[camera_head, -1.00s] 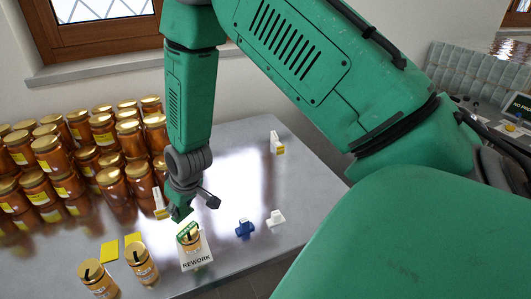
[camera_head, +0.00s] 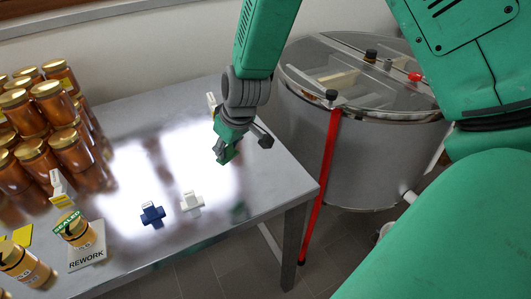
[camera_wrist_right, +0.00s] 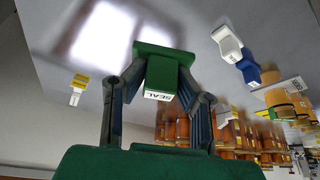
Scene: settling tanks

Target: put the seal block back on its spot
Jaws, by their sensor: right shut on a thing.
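The seal block (camera_wrist_right: 162,76) is green, with SEAL written on its white end, and sits between the fingers of my right gripper (camera_wrist_right: 158,92) in the right wrist view. In the head view my right gripper (camera_head: 230,146) is shut on the seal block (camera_head: 229,156) and holds it above the right part of the metal table (camera_head: 115,241). A dark green patch (camera_head: 239,211) shows on the shiny tabletop below; I cannot tell whether it is a mark or a reflection. My left gripper is not in view.
A blue block (camera_head: 152,214) and a white block (camera_head: 190,201) stand left of the gripper. A jar labelled SEALED (camera_head: 76,230) stands on the REWORK card (camera_head: 87,255). Several honey jars (camera_head: 45,125) crowd the left. A steel tank (camera_head: 370,150) with a red bar stands beyond the table's right edge.

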